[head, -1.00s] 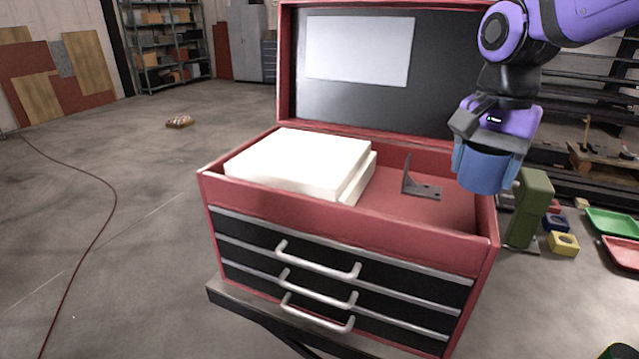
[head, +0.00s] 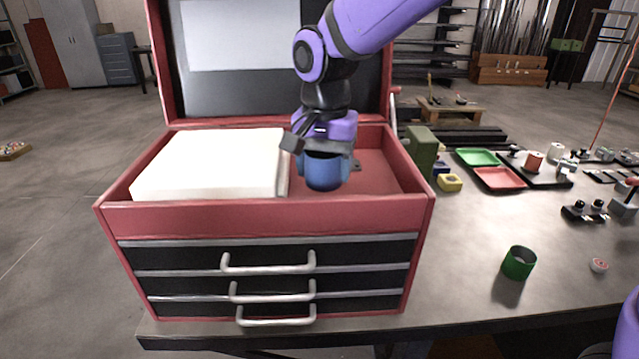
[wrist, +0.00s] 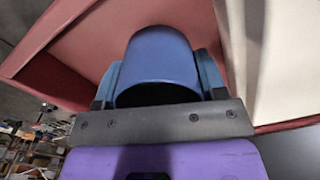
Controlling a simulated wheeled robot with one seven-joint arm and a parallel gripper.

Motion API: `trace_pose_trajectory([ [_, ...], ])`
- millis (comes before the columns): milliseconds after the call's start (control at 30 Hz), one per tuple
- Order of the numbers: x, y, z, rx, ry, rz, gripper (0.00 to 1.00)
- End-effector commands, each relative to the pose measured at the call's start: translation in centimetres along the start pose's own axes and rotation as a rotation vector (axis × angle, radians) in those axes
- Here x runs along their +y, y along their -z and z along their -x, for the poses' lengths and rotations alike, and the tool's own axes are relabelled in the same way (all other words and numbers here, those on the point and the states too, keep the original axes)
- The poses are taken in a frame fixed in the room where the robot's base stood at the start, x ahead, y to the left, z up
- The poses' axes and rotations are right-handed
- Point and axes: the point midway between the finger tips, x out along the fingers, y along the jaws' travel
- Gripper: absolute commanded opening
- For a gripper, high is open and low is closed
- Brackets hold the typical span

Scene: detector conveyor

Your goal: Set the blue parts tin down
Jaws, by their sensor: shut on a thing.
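My gripper (head: 326,165) is shut on the blue parts tin (head: 323,172) and holds it over the right part of the red tool chest's open top (head: 275,215). In the wrist view the tin (wrist: 158,62) sits between the two blue fingers, with the red chest floor behind it. I cannot tell exactly how far the tin is above that floor.
A white box (head: 210,165) fills the left of the chest's top. The raised lid (head: 270,90) stands behind. On the table to the right are a green cup (head: 518,263), a green tray (head: 477,157), a red tray (head: 500,178) and a yellow block (head: 449,182).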

Motion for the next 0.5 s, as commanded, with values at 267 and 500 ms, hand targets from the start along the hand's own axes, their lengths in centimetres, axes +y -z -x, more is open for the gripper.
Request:
trace_pose_trajectory([
  [267, 0.0, 0.0, -3.0, -0.002, -0.003, 0.001, 0.4],
  [500, 0.0, 0.0, -3.8, 0.001, 0.001, 0.0, 0.4],
])
